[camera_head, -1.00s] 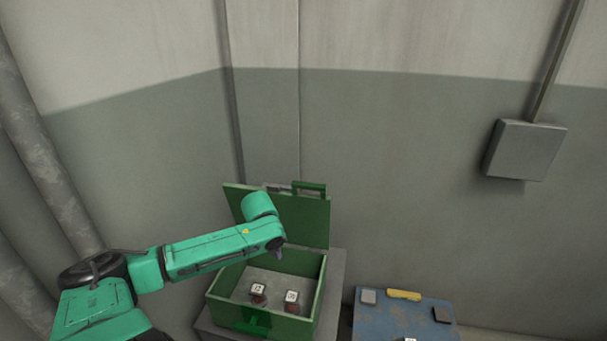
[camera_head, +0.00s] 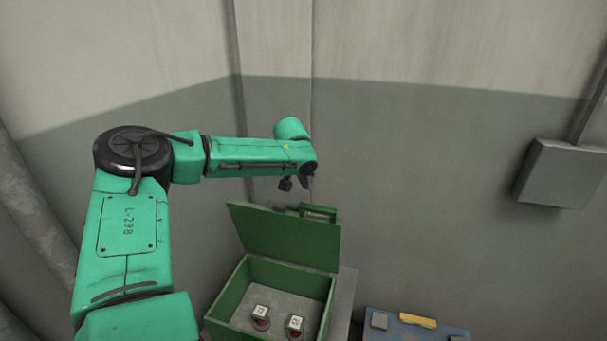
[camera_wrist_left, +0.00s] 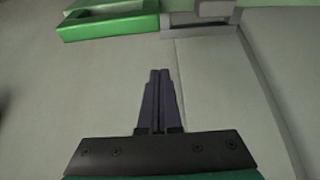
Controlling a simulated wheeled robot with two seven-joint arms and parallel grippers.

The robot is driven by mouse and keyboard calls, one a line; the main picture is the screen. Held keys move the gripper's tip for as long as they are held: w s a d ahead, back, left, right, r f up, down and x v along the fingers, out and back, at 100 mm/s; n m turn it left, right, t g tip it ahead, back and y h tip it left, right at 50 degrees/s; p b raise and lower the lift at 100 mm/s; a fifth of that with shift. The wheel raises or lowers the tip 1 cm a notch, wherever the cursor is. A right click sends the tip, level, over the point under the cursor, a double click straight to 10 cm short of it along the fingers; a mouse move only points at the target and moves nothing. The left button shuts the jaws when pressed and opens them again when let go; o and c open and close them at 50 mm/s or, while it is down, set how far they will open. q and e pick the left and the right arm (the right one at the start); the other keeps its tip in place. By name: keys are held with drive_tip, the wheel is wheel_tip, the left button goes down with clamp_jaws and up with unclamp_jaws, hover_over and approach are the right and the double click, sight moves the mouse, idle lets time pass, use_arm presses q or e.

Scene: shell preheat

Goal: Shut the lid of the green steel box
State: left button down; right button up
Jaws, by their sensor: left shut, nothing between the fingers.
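The green steel box (camera_head: 225,303) stands low at the centre. Its lid (camera_head: 285,238) is open and stands up at the back, with a green handle (camera_head: 318,212) at its top edge. Two small white-topped items (camera_head: 261,311) are inside the box. My left gripper (camera_head: 310,188) is above and behind the lid's top edge, small and partly hidden by my wrist. In the left wrist view its fingers (camera_wrist_left: 159,76) are together and empty; the green handle (camera_wrist_left: 108,27) and a grey latch part (camera_wrist_left: 200,24) lie beyond the tips, apart from them. My right gripper is not in view.
The box rests on a grey stand (camera_head: 343,302). A blue worn case or surface (camera_head: 390,334) with a yellow handle (camera_head: 418,320) is at the lower right. A wall is close behind the lid, with a grey wall box (camera_head: 560,173) at the right.

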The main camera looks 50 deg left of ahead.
use_arm(q)
drive_tip(key=shift+s+d+f+p, duration=0.25)
drive_tip(key=shift+s+f+p, duration=0.05)
drive_tip(key=shift+s+p, duration=0.25)
drive_tip(key=shift+s+d+f+p, duration=0.25)
drive_tip(key=shift+s+p, duration=0.15)
drive_tip(key=shift+s, duration=0.1)
drive_tip(key=shift+s+d+f, duration=0.1)
drive_tip(key=shift+s+d, duration=0.1)
drive_tip(key=shift+s, duration=0.15)
drive_tip(key=shift+s+d+f, duration=0.1)
drive_tip(key=shift+s+f, duration=0.05)
drive_tip(key=shift+f, duration=0.1)
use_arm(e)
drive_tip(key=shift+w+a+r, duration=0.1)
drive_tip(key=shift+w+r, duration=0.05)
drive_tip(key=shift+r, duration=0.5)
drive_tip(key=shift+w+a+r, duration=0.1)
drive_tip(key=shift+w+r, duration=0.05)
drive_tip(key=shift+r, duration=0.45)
